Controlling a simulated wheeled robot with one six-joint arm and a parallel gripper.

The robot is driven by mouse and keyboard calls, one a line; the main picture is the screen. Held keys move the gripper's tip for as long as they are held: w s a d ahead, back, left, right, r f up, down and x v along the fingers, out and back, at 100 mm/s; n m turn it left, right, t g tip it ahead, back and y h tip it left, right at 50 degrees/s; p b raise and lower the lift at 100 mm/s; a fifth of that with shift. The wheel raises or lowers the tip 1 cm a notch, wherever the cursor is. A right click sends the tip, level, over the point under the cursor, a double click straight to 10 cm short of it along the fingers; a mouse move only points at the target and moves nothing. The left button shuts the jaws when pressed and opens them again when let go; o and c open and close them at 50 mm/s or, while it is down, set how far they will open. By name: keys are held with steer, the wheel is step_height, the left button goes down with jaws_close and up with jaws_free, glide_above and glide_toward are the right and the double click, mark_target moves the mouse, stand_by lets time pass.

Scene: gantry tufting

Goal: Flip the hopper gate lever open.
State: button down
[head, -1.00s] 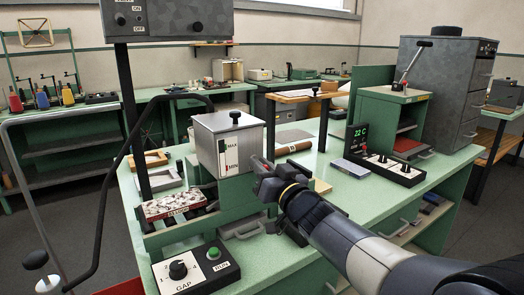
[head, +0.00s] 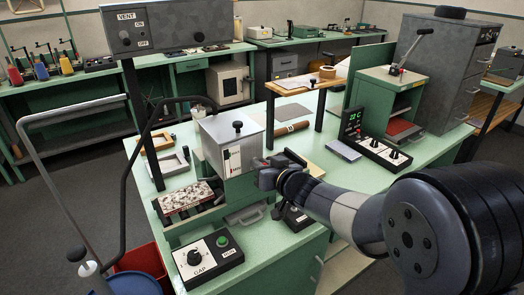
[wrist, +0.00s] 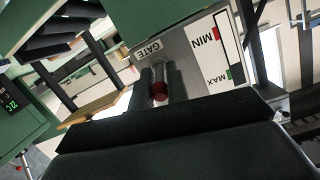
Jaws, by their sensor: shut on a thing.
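The hopper (head: 232,142) is a grey metal box with a black knob on its lid and a MAX/MIN gauge on its front. It stands at the left end of the green bench. In the wrist view the hopper face (wrist: 198,62) shows the word GATE. The gate lever's red end (wrist: 159,90) is just beside that label, between the dark fingers. My gripper (head: 268,174) is at the hopper's right front side, shut on the lever. The lever's lower part and pivot are hidden, so its exact angle cannot be told.
A VENT box (head: 165,27) on a post hangs above the left end. A switch box (head: 380,150) stands to the right. A wooden-topped stand (head: 308,84) is behind.

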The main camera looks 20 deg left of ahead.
steer(key=shift+r+g+h+p, duration=0.1)
steer(key=shift+g+h+p, duration=0.25)
steer(key=shift+p, duration=1.1)
steer(key=c, duration=1.4)
jaws_free()
steer(key=shift+c, duration=0.2)
steer(key=v, duration=1)
steer(key=shift+s+d, duration=0.25)
steer(key=shift+s, duration=0.05)
steer(key=shift+r, duration=0.1)
